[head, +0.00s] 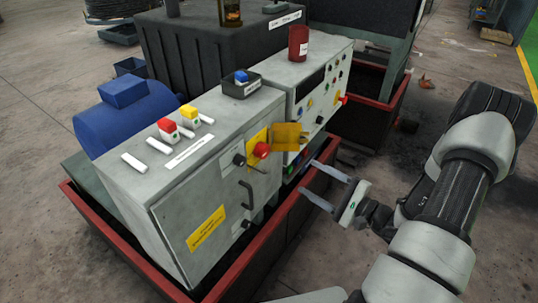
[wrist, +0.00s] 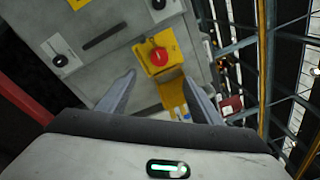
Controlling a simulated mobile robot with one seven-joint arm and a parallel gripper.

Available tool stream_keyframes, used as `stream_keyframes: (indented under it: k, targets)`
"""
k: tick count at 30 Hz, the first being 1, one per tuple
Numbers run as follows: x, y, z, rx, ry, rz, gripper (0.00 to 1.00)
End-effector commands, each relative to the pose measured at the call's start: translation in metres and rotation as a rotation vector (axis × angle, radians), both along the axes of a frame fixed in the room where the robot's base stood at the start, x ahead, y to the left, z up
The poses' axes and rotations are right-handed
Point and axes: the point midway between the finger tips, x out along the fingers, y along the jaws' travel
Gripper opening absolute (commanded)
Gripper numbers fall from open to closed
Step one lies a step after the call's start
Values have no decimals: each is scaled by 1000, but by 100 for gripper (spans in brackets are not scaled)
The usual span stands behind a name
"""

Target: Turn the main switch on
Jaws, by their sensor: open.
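A red rotary knob on a yellow plate, which looks like the main switch (head: 262,149), sits on the front of the grey cabinet (head: 190,195). The switch also shows in the wrist view (wrist: 159,57), ahead of my fingers. A yellow flap (head: 287,137) stands out beside the switch, swung away from it; it shows in the wrist view (wrist: 172,94) between my fingers' line of sight. My gripper (head: 308,177) is open and empty, in front of the cabinet and apart from the switch. The knob's exact angle is too small to read.
A black handle (head: 246,195) and black knobs (head: 239,159) are on the same cabinet face. A second grey panel (head: 318,85) with buttons stands beyond. A red-edged tray (head: 245,268) runs below the cabinet. Open floor lies to the right.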

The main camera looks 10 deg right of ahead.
Motion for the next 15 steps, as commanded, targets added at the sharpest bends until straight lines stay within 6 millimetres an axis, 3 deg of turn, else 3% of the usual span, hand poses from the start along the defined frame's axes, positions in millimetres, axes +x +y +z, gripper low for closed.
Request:
stream_keyframes:
  k: [5,15]
  targets:
    - [18,16,1,2,-1,6,59]
    - [76,63,1,1,0,8,59]
